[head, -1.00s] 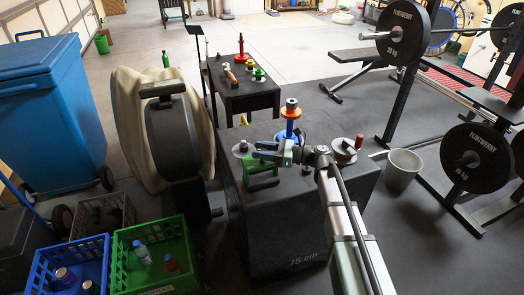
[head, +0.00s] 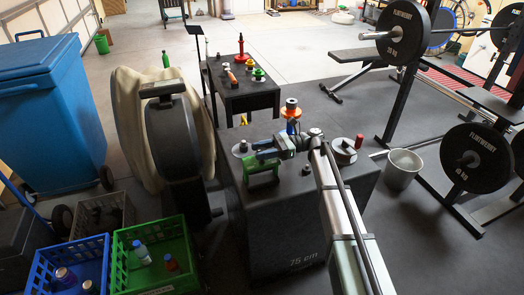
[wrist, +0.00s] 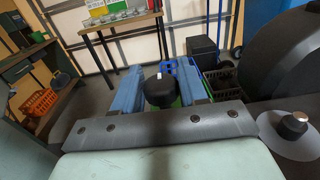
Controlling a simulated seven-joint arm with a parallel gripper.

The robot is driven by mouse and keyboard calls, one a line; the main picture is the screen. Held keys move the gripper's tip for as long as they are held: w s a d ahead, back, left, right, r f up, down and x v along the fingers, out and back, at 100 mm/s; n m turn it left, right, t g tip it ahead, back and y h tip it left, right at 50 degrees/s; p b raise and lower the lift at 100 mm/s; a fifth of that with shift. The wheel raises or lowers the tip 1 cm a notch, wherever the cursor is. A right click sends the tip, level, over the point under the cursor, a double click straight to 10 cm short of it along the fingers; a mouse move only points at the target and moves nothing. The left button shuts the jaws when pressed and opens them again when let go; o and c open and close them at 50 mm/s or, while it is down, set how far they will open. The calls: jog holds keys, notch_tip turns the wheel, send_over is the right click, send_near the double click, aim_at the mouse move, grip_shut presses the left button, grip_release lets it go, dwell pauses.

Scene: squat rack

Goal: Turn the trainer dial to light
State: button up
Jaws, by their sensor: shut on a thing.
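The green trainer (head: 264,180) stands upright on the front of the black box (head: 300,225). In the wrist view its black round dial (wrist: 159,92) sits between my two blue fingers, with a small white mark on its far edge. My gripper (head: 257,152) is at the top of the trainer, reaching in from the right. The wrist view also shows my gripper (wrist: 160,90), shut on the dial with one finger on each side. Any setting labels around the dial are hidden or too small to read.
Green (head: 155,258) and blue (head: 70,268) crates stand on the floor at left.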

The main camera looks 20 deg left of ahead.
jog(key=shift+n+g+h, duration=0.3)
jog(key=shift+g, duration=0.1)
jog(key=o, duration=1)
jog(key=shift+v, duration=3.75)
